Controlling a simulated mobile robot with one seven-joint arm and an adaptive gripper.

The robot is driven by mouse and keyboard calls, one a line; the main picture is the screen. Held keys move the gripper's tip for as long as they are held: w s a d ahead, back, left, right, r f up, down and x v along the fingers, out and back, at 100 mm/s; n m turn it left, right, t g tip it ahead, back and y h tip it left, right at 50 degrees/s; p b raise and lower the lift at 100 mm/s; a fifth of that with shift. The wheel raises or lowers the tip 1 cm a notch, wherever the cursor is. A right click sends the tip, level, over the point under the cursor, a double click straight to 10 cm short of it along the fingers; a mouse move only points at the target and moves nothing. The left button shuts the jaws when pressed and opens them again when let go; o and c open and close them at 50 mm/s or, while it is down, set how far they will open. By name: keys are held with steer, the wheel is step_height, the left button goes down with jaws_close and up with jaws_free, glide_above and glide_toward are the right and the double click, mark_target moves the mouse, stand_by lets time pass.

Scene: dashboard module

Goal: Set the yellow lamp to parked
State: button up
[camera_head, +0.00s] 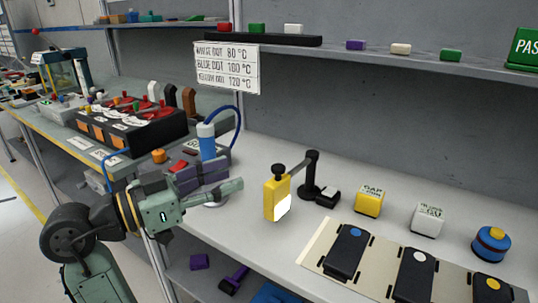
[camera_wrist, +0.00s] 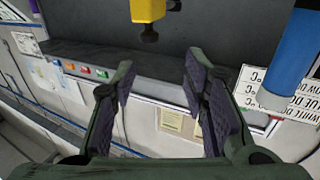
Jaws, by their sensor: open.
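The yellow lamp (camera_head: 275,200) stands over the bench in the head view, with a bright lit face on its lower front and a black knob (camera_head: 278,168) on top. A black jointed arm links it to a black post (camera_head: 311,180). In the wrist view the lamp (camera_wrist: 148,9) shows at the top edge, cut off, with its black knob pointing down. My gripper (camera_head: 233,172) is left of the lamp, apart from it. In the wrist view my gripper (camera_wrist: 160,63) has its fingers spread with nothing between them.
A blue cylinder (camera_head: 207,141) stands close behind my gripper. A yellow cube (camera_head: 369,201), a white cube (camera_head: 428,219) and a blue-orange round part (camera_head: 491,243) sit right. A beige panel (camera_head: 318,252) bears black pieces with coloured dots. A temperature sign (camera_head: 227,68) hangs from the shelf.

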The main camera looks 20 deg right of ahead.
mark_target(273, 168)
steer(key=shift+m+g, duration=0.3)
steer(key=shift+g, duration=0.2)
steer(key=d+p, duration=0.1)
steer(key=d, duration=0.2)
steer(key=d+p, duration=0.1)
steer(key=d, duration=0.3)
steer(key=w+d+p, duration=0.1)
steer(key=d, duration=0.3)
steer(key=shift+w+d+f, duration=0.1)
steer(key=shift+d+f, duration=0.05)
steer(key=shift+f, duration=0.05)
steer(key=shift+c, duration=0.2)
jaws_close()
